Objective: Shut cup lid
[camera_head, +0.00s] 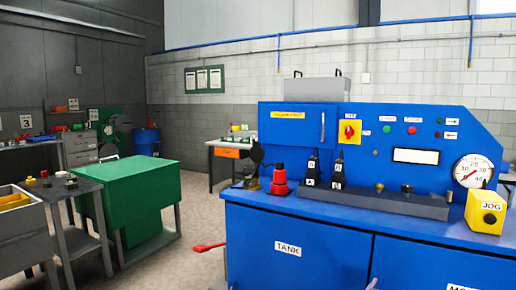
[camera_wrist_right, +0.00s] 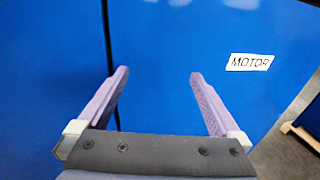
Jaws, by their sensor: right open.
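No cup lid can be made out for certain. A small olive-brown fitting (camera_head: 252,183) stands at the left end of the blue machine's ledge, with a dark upright part (camera_head: 257,153) above it. They may be a cup and its raised lid, but they are too small to tell. My right gripper (camera_wrist_right: 158,75) is open and empty in the right wrist view. It faces the blue cabinet front near the MOTOR label (camera_wrist_right: 249,62).
The blue machine (camera_head: 293,218) carries a red fitting (camera_head: 280,182), two black levers (camera_head: 313,170) (camera_head: 338,172), a gauge (camera_head: 473,171) and a yellow JOG box (camera_head: 487,211). A green bench (camera_head: 135,178) stands at left.

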